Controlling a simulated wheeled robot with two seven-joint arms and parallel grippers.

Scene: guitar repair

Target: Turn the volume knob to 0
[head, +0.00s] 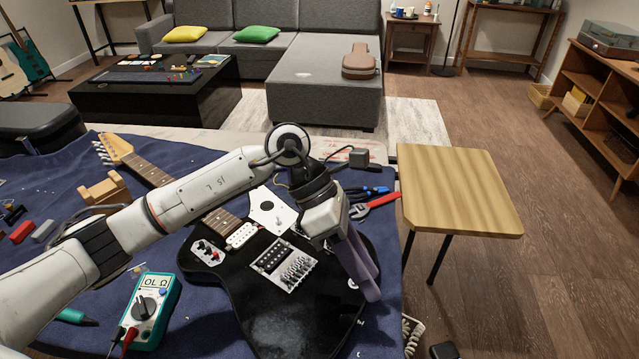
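A black electric guitar (270,325) lies on the blue cloth, its neck pointing to the upper left. A pale plate (207,252) with small dark and red controls sits on its body, left of the bridge (283,264). I cannot tell which control is the volume knob, and no markings are legible. My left gripper (372,288) points down over the right side of the guitar body, well to the right of that plate. Its purple-grey fingers overlap in this view, so their gap is unclear. I see nothing held between them. My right gripper is out of view.
A green multimeter (152,308) lies at the left front. A red wrench (375,205) and blue-handled pliers (368,192) lie behind my gripper. A wooden block (103,190) stands beside the neck. A wooden side table (458,190) with a bare top stands right of the bench.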

